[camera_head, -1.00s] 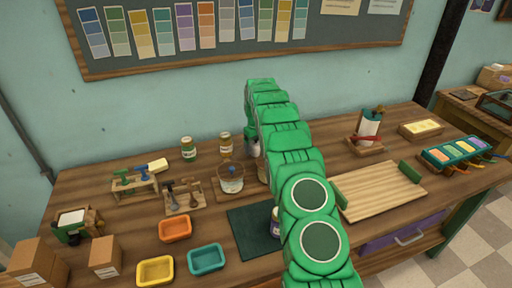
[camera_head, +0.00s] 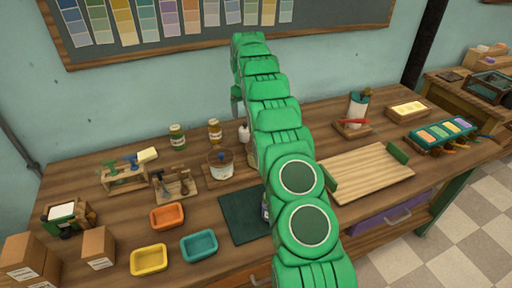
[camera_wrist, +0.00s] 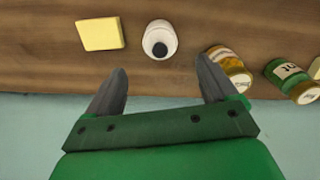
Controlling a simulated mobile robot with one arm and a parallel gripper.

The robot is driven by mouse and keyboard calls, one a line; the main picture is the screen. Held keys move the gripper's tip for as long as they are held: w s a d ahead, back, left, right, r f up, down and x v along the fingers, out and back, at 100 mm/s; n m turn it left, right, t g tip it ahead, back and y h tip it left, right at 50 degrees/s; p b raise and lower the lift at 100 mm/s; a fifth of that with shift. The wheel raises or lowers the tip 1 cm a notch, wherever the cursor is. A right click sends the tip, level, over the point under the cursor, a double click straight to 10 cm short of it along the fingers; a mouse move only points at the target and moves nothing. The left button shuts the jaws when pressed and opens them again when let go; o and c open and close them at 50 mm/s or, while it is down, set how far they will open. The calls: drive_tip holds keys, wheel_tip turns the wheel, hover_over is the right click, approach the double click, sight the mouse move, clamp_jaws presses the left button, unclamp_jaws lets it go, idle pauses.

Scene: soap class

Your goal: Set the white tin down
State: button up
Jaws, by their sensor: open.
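A small white container with a dark spot on its top (camera_wrist: 161,40), which I take to be the white tin, stands on the wooden bench in the wrist view. In the head view it shows as a small white shape (camera_head: 244,133) just left of my arm, partly hidden. My gripper (camera_wrist: 163,76) is open and empty, its two dark fingers spread apart. The tin is beyond the fingertips, roughly centred between them, and not touched. In the head view my gripper is above the bench, mostly behind my green arm.
An amber jar (camera_wrist: 230,68) and a green jar (camera_wrist: 291,80) stand to the tin's right in the wrist view, a pale yellow block (camera_wrist: 100,33) to its left. In the head view, a glass pot (camera_head: 218,163), a dark mat (camera_head: 240,215) and a wooden tray (camera_head: 365,172) are nearby.

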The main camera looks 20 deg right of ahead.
drive_tip(key=s+a+r+m, duration=0.1)
drive_tip(key=s+a+r, duration=0.4)
drive_tip(key=s, duration=0.4)
drive_tip(key=s+a+r+g, duration=0.1)
drive_tip(key=s+a+r, duration=0.1)
drive_tip(key=s+r, duration=0.65)
drive_tip(key=s+a+r+m, duration=0.1)
drive_tip(key=s+a+r, duration=0.3)
drive_tip(key=s, duration=0.6)
drive_tip(key=s+a+f, duration=0.2)
drive_tip(key=s, duration=1.6)
drive_tip(key=s+a+f, duration=0.2)
drive_tip(key=s+a, duration=0.1)
drive_tip(key=s, duration=1.5)
drive_tip(key=shift+s+a+m+g, duration=0.15)
drive_tip(key=shift+s+m+g, duration=0.15)
drive_tip(key=shift+g, duration=0.1)
